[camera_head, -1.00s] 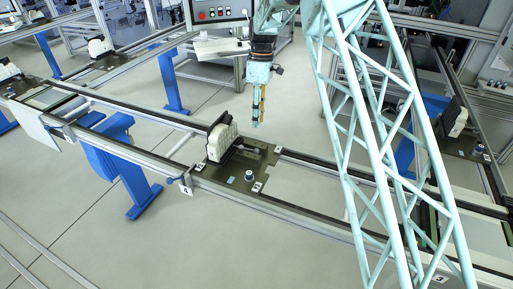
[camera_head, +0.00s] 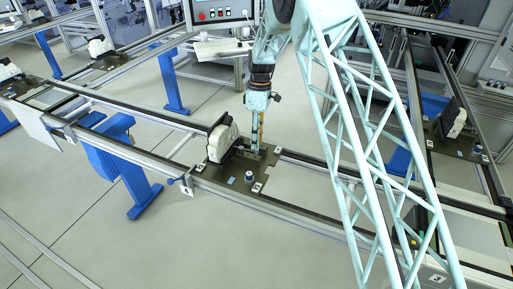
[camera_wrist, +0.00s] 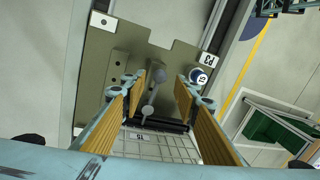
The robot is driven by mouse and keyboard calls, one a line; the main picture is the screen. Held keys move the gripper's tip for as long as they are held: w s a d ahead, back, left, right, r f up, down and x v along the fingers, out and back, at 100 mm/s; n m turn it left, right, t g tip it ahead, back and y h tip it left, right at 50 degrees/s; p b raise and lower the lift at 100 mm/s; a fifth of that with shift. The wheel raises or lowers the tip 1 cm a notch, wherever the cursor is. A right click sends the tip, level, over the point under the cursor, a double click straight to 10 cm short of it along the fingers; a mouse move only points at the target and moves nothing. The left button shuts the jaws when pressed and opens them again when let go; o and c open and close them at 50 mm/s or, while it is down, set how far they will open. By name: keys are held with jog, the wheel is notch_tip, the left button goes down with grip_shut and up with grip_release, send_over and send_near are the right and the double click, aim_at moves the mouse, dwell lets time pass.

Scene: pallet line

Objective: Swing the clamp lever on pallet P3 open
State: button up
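Pallet P3 (camera_wrist: 115,75) is a dark olive plate with a white P3 label, in the wrist view. It also shows in the head view (camera_head: 217,174), on the near rail line, carrying a white ribbed block (camera_head: 221,143). The clamp lever (camera_wrist: 154,92) is a thin grey bar with a round ball end, beside a dark bar on the plate. My gripper (camera_wrist: 163,88) is open, with tan finger pads on either side of the lever. Contact cannot be told. In the head view my gripper (camera_head: 256,148) is low over the pallet, right of the block, and hides the lever.
A round blue-and-white knob (camera_wrist: 200,77) stands near the right finger, beside the label. Rails (camera_head: 150,158) border the pallet. Other pallets with white blocks (camera_head: 454,124) stand farther off.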

jog(key=shift+s+a+f, duration=0.1)
jog(key=shift+s+f, duration=0.1)
jog(key=shift+f, duration=0.75)
jog(key=shift+s+f, duration=0.2)
jog(key=shift+f, duration=0.7)
jog(key=shift+c, duration=0.5)
grip_shut()
